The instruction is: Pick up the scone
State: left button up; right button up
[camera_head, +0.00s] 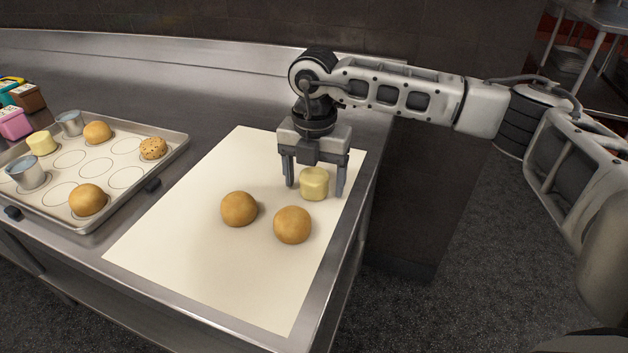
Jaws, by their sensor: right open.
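A short, pale yellow cylinder, which looks like the scone (314,184), stands upright on the cream mat (190,235) near its right edge. My right gripper (315,191) points down over it with the jaws open. One finger is to the left of the scone with a visible gap, the other just to its right. I cannot tell whether the right finger touches it. Two round brown buns, one (239,209) to the left and one (292,225) in front, lie on the mat close by. My left gripper is out of view.
A metal baking tray (178,139) at the left holds buns, a speckled bun (153,148), another pale cylinder (41,143) and metal cups (28,172). Coloured boxes (14,122) stand at the far left. The front of the mat is clear. The counter ends right of the mat.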

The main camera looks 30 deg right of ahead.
jog(key=shift+c, duration=0.3)
jog(key=c, duration=1)
jog(key=shift+r, duration=0.1)
